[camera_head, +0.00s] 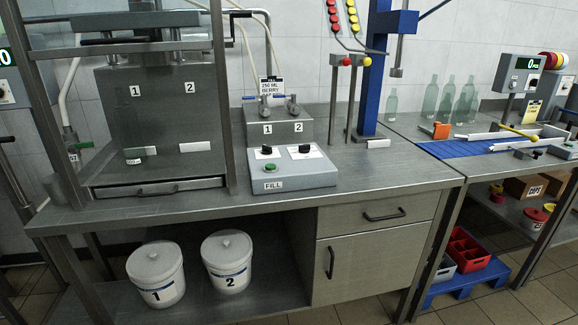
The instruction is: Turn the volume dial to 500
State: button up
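The grey control box (292,180) labelled FILL sits on the steel bench in the middle of the view. Two black knobs stand on its sloped top, each on a white label: a left knob (266,149) and a right knob (304,148). The print and pointers are too small to read, so I cannot tell which is the volume dial or its setting. A green button (271,168) is below the left knob. My gripper is not in view.
Behind the box is a grey block (280,132) with two taps marked 1 and 2. A steel frame (223,90) stands to the left, a blue column (374,75) to the right. Two white buckets (226,262) stand below.

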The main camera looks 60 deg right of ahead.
aim_at(305, 149)
jog(key=k+l, duration=0.15)
jog(key=l, duration=0.25)
jog(key=k+l+u, duration=0.15)
jog(key=l, duration=0.25)
jog(key=k+l, duration=0.1)
jog(key=l, duration=0.3)
jog(key=k+l+u, duration=0.15)
jog(key=l, duration=0.2)
